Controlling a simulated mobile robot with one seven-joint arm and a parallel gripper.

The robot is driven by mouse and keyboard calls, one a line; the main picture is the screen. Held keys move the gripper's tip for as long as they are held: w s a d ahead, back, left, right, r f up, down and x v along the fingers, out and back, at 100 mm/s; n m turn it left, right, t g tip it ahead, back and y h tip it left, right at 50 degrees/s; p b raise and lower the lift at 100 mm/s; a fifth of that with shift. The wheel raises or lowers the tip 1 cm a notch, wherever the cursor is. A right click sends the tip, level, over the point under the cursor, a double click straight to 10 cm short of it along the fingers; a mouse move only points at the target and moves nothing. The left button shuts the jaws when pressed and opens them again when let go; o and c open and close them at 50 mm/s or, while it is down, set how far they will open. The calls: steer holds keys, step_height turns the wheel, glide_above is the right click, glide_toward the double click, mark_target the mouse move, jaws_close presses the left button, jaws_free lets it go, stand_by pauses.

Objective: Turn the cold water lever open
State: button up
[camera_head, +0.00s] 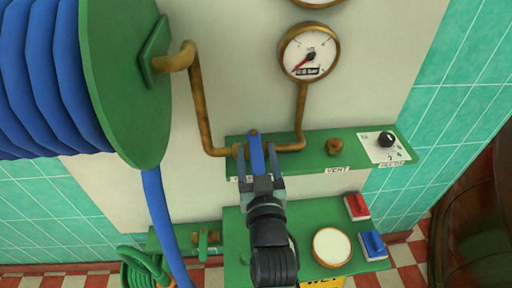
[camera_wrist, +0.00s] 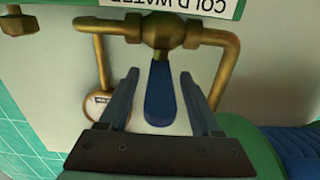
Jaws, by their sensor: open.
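The cold water lever is a blue handle (camera_head: 257,153) on a brass valve in a pipe above the upper green shelf. In the wrist view the blue lever (camera_wrist: 160,95) hangs from the brass valve body (camera_wrist: 163,29), beside an upside-down "COLD WATER" label (camera_wrist: 205,5). My gripper (camera_head: 262,178) is at the lever in the head view. In the wrist view its two fingers (camera_wrist: 157,95) are open, one on each side of the lever, with a visible gap on both sides. The gripper's contact with the lever is not seen.
A pressure gauge (camera_head: 309,52) is above right on the brass pipe. A brass vent knob (camera_head: 334,146) and a black dial (camera_head: 386,139) are to the right. A large green hose reel (camera_head: 125,80) with blue hose is at left. Red (camera_head: 357,206) and blue (camera_head: 373,245) switches sit below right.

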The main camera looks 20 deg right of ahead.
steer(key=shift+w+d, duration=0.2)
steer(key=shift+w, duration=0.5)
steer(key=shift+c, duration=0.3)
jaws_close()
stand_by(0.8)
